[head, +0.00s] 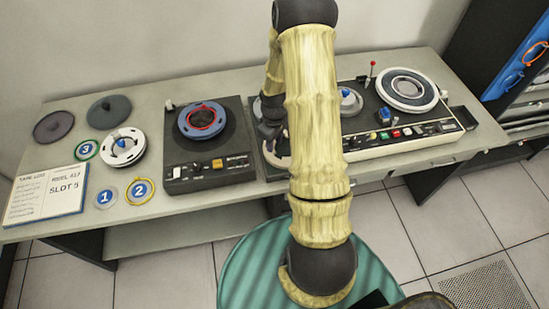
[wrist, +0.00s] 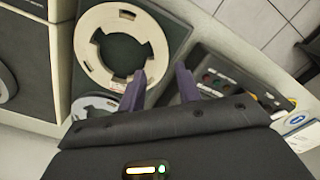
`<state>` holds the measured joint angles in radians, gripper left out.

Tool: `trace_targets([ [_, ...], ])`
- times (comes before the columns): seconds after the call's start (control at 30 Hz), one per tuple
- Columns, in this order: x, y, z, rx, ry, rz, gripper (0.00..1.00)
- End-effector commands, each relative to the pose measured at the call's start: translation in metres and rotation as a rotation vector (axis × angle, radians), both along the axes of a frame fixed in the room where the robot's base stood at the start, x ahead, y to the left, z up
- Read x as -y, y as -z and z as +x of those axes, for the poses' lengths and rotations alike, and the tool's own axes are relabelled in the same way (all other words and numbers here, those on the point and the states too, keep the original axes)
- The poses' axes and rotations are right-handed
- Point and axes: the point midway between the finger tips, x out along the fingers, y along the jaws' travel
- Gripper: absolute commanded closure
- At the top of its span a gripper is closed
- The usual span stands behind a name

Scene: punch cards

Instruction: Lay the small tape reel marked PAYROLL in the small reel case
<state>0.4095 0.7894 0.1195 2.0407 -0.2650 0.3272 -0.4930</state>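No PAYROLL marking is legible in either view, so I cannot tell which reel carries it. I cannot clearly identify the small reel case. Two dark round pieces, a purplish one (head: 53,126) and a grey one (head: 109,111), lie at the table's back left. A white reel with a blue hub (head: 122,147) lies near them. My gripper (wrist: 160,85) is open, its two purple fingers apart with nothing seen between them. It is beside a cream notched ring (wrist: 118,46) on a dark panel. In the head view my arm hides most of this area.
A tape deck (head: 205,170) holds a blue reel (head: 203,120). The long console (head: 400,135) carries a large grey-white reel (head: 407,89), a smaller reel (head: 349,101) and a red-tipped lever (head: 372,68). Numbered discs and a TAPE LOG sheet (head: 48,194) fill the table's left end.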

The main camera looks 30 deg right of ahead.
Motion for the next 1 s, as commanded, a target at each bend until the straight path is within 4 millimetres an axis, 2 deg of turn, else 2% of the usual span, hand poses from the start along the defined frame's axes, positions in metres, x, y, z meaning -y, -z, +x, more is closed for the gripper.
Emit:
trace_targets([
  [0.37,0.0,0.003,0.0,0.0,0.0,-0.001,0.67],
  [1.0,-0.001,0.062,0.0,0.0,0.0,-0.001,0.67],
])
